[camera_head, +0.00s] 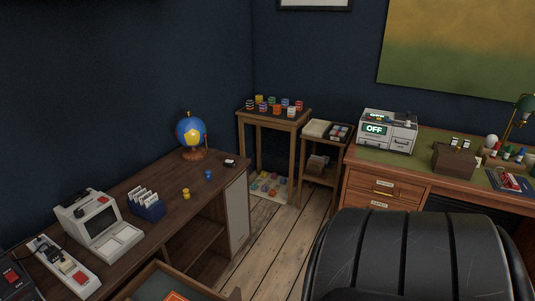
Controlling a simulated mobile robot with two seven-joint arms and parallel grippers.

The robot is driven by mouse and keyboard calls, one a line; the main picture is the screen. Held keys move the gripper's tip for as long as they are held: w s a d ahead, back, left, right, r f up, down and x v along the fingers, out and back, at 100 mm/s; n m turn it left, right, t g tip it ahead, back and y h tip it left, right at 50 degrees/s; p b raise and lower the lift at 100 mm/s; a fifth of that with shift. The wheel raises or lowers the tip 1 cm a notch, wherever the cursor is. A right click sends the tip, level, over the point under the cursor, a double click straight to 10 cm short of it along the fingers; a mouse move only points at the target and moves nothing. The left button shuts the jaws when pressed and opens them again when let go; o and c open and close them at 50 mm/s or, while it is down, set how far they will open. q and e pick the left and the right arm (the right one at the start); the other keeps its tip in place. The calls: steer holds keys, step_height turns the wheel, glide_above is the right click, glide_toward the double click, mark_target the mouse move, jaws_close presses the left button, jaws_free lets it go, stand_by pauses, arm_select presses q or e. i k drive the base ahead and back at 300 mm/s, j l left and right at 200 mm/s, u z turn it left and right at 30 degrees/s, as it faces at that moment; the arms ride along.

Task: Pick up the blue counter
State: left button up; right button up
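A small blue piece, which looks like the blue counter (208,174), stands on the dark wooden desk (165,180) at the left. It is near the desk's right edge, a little in front of the globe. A similar yellow counter (186,194) stands nearer to me and slightly left of it. Neither of my grippers is in view, so nothing is seen touching the blue counter.
A globe (191,133), a blue card box (147,206) and a white machine (98,224) share the desk. A small table (273,119) holds several coloured pieces. A black chair (415,258) fills the lower right. Wooden floor (268,239) shows between desk and chair.

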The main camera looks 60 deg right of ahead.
mark_target(208, 176)
steer(key=z, duration=1.55)
steer(key=i+l+u, duration=0.1)
steer(key=u, duration=1.05)
steer(key=i+l+u, duration=0.15)
steer(key=l+u, duration=0.3)
steer(key=l, duration=0.2)
steer(key=l+u, duration=0.45)
steer(key=l, duration=0.2)
steer(key=l+u, duration=0.45)
steer(key=l, duration=0.25)
